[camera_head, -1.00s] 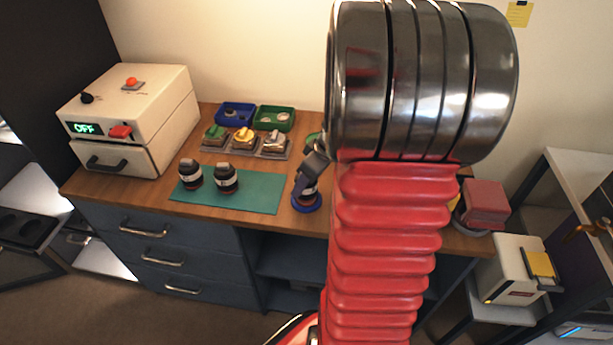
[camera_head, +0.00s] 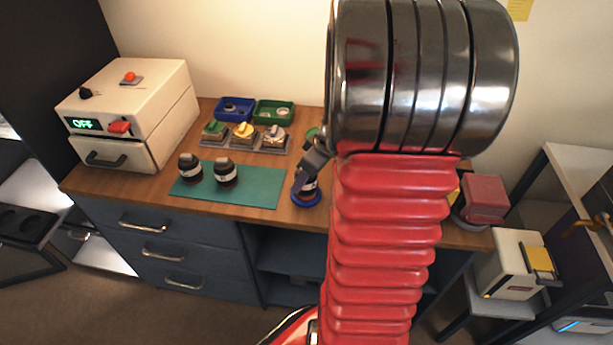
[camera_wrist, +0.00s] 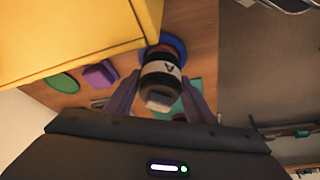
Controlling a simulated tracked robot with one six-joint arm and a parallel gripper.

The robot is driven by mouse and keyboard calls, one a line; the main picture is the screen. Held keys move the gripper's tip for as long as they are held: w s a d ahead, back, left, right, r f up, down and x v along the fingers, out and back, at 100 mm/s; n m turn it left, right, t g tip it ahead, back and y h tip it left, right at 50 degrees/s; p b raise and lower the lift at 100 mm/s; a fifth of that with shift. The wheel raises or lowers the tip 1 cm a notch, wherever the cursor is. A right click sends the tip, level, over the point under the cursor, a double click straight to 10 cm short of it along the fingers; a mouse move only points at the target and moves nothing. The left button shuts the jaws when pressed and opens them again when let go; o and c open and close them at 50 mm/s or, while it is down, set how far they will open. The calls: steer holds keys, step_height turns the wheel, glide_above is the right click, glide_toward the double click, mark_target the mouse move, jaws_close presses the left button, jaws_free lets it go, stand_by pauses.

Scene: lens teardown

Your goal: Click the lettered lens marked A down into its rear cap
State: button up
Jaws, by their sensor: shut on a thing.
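The lens marked A (camera_wrist: 159,78) is a dark cylinder with a white band bearing a black A. In the wrist view it stands between the two fingers of my gripper (camera_wrist: 160,98), which are shut on it. In the head view my gripper (camera_head: 306,178) reaches down to the lens at the right of the teal mat. A round blue base (camera_head: 306,203), seemingly the rear cap, lies under the lens; its rim also shows in the wrist view (camera_wrist: 177,46). I cannot tell whether the lens is fully seated in it.
Two other dark lenses (camera_head: 225,172) stand on the teal mat (camera_head: 262,186). Behind are a rack with coloured blocks (camera_head: 243,133), a blue tray (camera_head: 235,108) and a green tray (camera_head: 273,111). A white machine (camera_head: 130,112) stands at left. A large yellow thing (camera_wrist: 70,28) is close in the wrist view.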

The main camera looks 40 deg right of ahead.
steer(key=shift+f, duration=0.9)
stand_by(4.7)
steer(key=shift+r, duration=0.1)
steer(key=shift+r, duration=2.95)
steer(key=shift+a, duration=0.1)
